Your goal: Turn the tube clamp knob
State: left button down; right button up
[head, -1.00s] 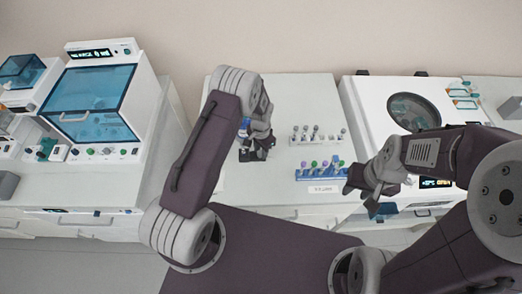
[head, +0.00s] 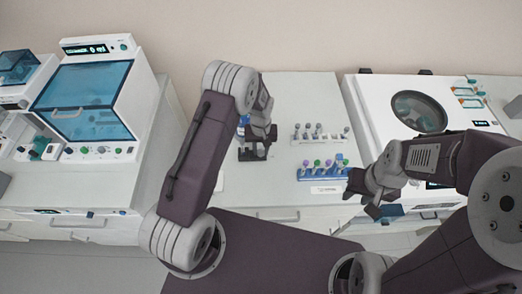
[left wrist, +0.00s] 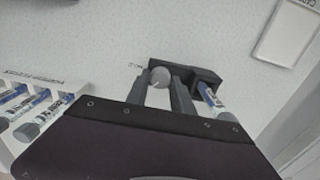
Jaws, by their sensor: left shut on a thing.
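The dark tube clamp (head: 253,153) stands on the middle bench, partly hidden behind my left arm. In the left wrist view the clamp's dark body (left wrist: 201,74) lies just beyond my fingers, with a round grey knob (left wrist: 160,77) on its left side. A tube with a blue-and-white label (left wrist: 212,99) sits at the clamp's right part. My left gripper (left wrist: 160,83) is shut on the knob, one finger on each side of it. My right gripper (head: 363,197) hangs in front of the bench edge, fingers apart and empty.
A white rack (head: 320,140) and a blue rack (head: 322,174) with coloured-cap tubes stand right of the clamp. A blue-windowed machine (head: 92,100) stands left, and one with a round lid (head: 420,112) right. The bench behind the clamp is clear.

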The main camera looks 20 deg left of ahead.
aim_at(261, 151)
pick_arm(q)
jog(key=n+b, duration=0.1)
jog(key=n, duration=0.3)
jog(key=shift+n, duration=0.3)
jog(key=shift+n+b, duration=0.35)
jog(key=shift+n, duration=1.45)
jog(key=c, duration=1.1)
grip_release()
notch_tip(261, 151, up, 9)
jog(key=b, duration=0.2)
